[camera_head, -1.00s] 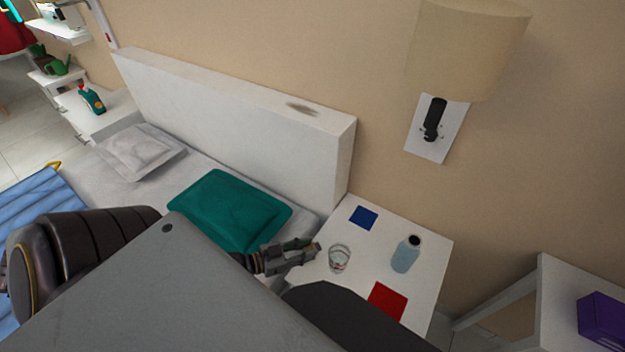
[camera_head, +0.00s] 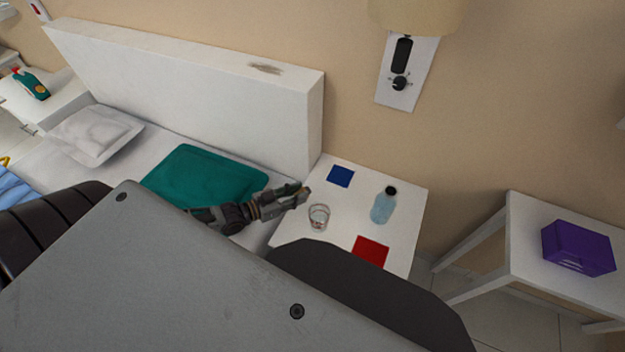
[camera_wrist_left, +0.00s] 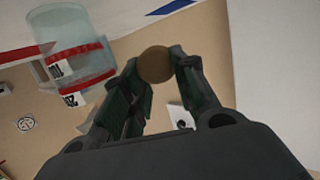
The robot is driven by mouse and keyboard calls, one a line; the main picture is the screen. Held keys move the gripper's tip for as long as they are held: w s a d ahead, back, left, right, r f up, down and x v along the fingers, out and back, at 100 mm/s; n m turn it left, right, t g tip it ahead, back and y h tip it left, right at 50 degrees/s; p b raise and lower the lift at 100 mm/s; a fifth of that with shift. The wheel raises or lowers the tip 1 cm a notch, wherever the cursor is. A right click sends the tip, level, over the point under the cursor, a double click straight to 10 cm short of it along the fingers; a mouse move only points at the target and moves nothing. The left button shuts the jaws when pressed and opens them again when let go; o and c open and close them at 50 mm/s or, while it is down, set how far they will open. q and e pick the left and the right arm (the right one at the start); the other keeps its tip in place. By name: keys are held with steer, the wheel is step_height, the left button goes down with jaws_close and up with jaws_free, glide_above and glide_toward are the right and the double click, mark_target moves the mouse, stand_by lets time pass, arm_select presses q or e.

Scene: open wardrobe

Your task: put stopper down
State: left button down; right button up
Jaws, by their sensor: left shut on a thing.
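My left gripper (camera_head: 303,192) is shut on the stopper, a small brown round piece. The stopper (camera_wrist_left: 156,64) shows between the fingertips in the left wrist view. The gripper is above the white bedside table's left side, behind the glass (camera_head: 318,217) in the head view. In the left wrist view, the glass (camera_wrist_left: 72,58) has a red band and labels. A pale blue bottle (camera_head: 383,208) with a dark top stands right of the gripper. A blue square (camera_head: 340,176) and a red square (camera_head: 370,251) lie flat on the table (camera_head: 405,190). My right gripper is not in view.
A white headboard (camera_head: 200,95) and a bed with a green pillow (camera_head: 195,177) are left of the table. A wall lamp (camera_head: 400,70) is above it. A purple box (camera_head: 578,248) sits on another white table at right. Bare tabletop lies between the blue square and bottle.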

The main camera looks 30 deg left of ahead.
arm_select(q)
steer(key=w, duration=0.3)
steer(key=shift+w+a+b, duration=0.1)
steer(key=shift+b, duration=0.25)
steer(key=shift+w, duration=0.7)
steer(key=w+b, duration=0.1)
steer(key=w, duration=0.2)
steer(key=shift+w+a, duration=0.1)
steer(key=shift+a, duration=0.05)
steer(key=shift+w+a+f+b, duration=0.1)
steer(key=shift+w+f+b, duration=0.55)
steer(key=shift+w, duration=0.4)
steer(key=shift+w+f+b, duration=0.55)
steer(key=shift+w+f, duration=0.2)
steer(key=shift+w, duration=0.3)
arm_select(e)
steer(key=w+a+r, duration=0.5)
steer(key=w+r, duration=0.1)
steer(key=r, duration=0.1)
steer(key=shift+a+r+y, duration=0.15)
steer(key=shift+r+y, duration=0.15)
arm_select(q)
steer(key=shift+f, duration=0.1)
